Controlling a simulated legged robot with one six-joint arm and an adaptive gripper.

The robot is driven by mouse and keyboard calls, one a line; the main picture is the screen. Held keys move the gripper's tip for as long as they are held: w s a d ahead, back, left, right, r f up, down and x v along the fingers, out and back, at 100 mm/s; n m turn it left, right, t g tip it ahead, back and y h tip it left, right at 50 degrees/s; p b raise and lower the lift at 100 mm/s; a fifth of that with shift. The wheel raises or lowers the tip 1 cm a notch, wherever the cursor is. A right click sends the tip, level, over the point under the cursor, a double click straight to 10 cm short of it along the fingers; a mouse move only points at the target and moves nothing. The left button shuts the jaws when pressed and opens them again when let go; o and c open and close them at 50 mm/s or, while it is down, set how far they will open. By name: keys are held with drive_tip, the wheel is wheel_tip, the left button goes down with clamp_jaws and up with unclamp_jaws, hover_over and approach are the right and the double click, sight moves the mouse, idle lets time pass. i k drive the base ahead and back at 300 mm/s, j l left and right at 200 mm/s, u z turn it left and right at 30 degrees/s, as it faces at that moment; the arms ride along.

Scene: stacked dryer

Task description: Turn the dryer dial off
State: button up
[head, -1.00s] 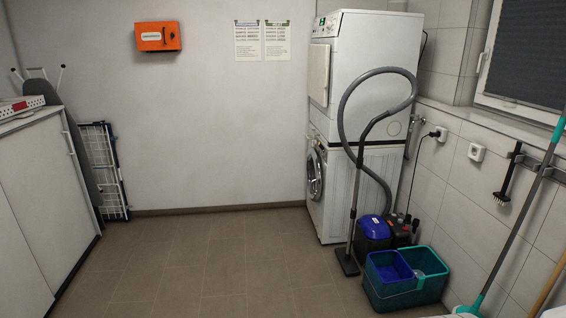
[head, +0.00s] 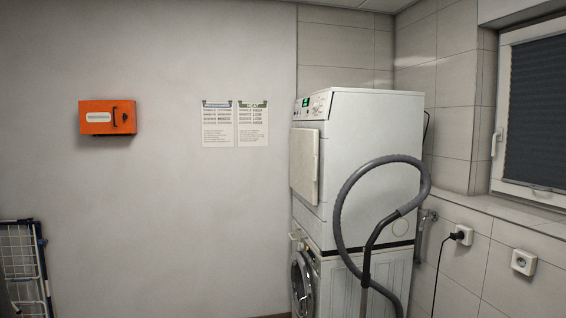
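The white dryer (head: 375,145) stands stacked on a white washing machine (head: 370,285) at the right of the head view. Its control panel (head: 313,107) runs along the top of its front and faces left. A small green display glows there. The dial is too small and too slanted to make out, so I cannot tell its setting. The dryer's door (head: 305,165) looks closed. My gripper is not in view.
A grey vacuum hose (head: 345,205) loops up in front of the dryer's side. An orange box (head: 107,117) and two posters (head: 217,123) hang on the back wall. A folded drying rack (head: 25,268) leans at the lower left. The floor is mostly out of frame.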

sight(315, 106)
drive_tip(key=i+j+z, duration=0.25)
drive_tip(key=i, duration=0.45)
drive_tip(key=i+j, duration=0.25)
drive_tip(key=i, duration=0.2)
drive_tip(key=i+j, duration=0.2)
drive_tip(key=i, duration=0.3)
drive_tip(key=i+j+z, duration=0.1)
drive_tip(key=i+j, duration=0.15)
drive_tip(key=i, duration=0.2)
drive_tip(key=i+j, duration=0.25)
drive_tip(key=i, duration=0.25)
drive_tip(key=i+j, duration=0.25)
drive_tip(key=i, duration=0.2)
drive_tip(key=z, duration=0.05)
